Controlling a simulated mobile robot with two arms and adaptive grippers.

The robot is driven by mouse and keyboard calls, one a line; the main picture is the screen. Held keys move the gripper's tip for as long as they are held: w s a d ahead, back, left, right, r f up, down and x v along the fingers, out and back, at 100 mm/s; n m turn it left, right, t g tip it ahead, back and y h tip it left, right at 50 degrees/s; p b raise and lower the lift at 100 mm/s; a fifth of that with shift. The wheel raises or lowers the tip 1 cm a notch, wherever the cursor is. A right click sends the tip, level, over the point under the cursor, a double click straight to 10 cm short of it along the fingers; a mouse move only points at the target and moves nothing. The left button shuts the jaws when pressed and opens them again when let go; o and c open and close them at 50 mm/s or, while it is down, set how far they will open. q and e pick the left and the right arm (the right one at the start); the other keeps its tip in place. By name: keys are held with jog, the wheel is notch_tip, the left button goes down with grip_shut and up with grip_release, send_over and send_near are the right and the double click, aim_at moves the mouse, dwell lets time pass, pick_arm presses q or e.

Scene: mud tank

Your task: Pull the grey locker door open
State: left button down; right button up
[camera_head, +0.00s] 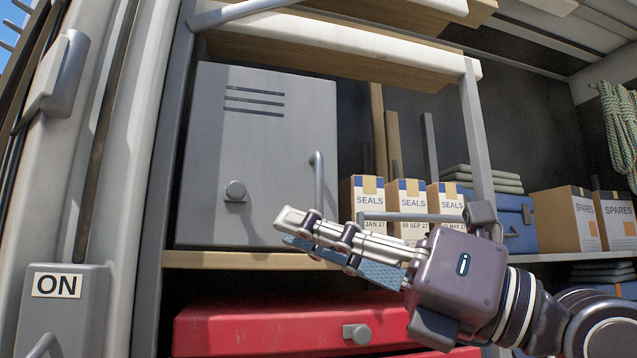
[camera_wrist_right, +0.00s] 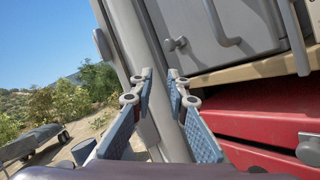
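The grey locker (camera_head: 255,150) stands on a wooden shelf, its door with slots near the top. The door looks shut. My left gripper is not in view.
A red drawer or case (camera_head: 270,325) is below the shelf (camera_head: 225,260). Cartons marked SEALS (camera_head: 408,205) stand right of the locker, with a blue case (camera_head: 515,225) and SPARES cartons (camera_head: 565,220) beyond. An ON box (camera_head: 60,310) is at left.

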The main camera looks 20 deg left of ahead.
notch_tip(320, 180, up, 2)
jog(key=w+a+t+h, duration=0.1)
jog(key=t+h, duration=0.3)
jog(key=m+t+h, duration=0.3)
jog(key=t+h, duration=0.2)
jog(key=t, duration=0.2)
send_near(321, 183)
jog(key=x, duration=0.3)
jog(key=p+x, duration=0.4)
jog(key=x, duration=0.3)
jog(key=shift+w+a+r, duration=0.1)
jog(key=shift+a, duration=0.1)
jog(key=shift+w, duration=0.1)
jog(key=shift+c, duration=0.6)
grip_shut()
